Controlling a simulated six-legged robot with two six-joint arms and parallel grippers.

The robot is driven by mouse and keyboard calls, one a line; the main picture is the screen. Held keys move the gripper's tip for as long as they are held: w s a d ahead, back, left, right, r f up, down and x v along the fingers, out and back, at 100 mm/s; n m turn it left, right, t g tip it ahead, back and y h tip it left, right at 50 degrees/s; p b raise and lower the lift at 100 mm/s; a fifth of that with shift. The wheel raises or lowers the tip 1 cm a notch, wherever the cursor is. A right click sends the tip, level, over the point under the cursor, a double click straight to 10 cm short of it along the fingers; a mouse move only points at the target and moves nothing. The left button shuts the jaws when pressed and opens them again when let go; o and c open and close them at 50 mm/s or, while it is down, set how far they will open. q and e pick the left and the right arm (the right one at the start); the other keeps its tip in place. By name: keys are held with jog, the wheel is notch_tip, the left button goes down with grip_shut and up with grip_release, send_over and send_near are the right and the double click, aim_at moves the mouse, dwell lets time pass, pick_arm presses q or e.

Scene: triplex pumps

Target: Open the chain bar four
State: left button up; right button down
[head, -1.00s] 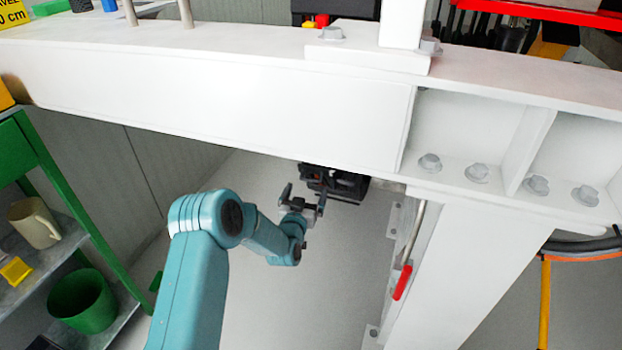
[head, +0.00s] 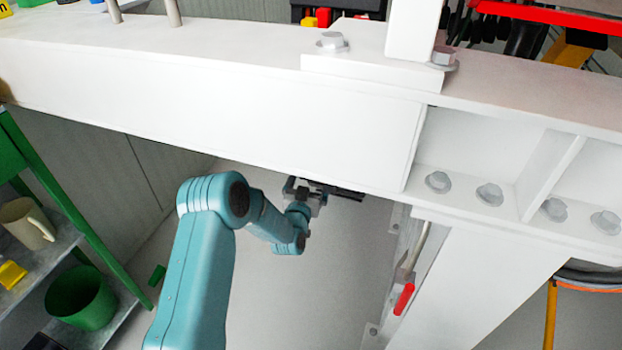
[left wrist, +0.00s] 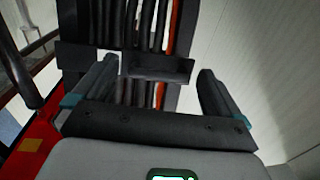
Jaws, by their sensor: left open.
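A dark cable chain (left wrist: 128,25) with black cables and one orange-red cable fills the upper middle of the left wrist view. A dark crossbar (left wrist: 158,68) spans the cables; I cannot tell which bar number it is. My left gripper (left wrist: 157,66) is open, with one finger on each side of the crossbar's near part; contact cannot be made out. In the head view my left gripper (head: 304,192) is small, below the white beam, beside a dark part (head: 340,190) of the chain. The beam hides most of the chain there. My right gripper is not in view.
The white beam (head: 220,95) crosses above my left arm. A white post with a red-handled lever (head: 404,298) stands to the right. A green shelf with a mug (head: 28,222) and a green bin (head: 80,298) is at left. Red structure (left wrist: 35,140) lies left of the gripper.

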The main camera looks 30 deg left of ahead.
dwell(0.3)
pick_arm(q)
jog(key=c, duration=1.5)
jog(key=shift+o, duration=0.2)
jog(key=shift+d, duration=0.1)
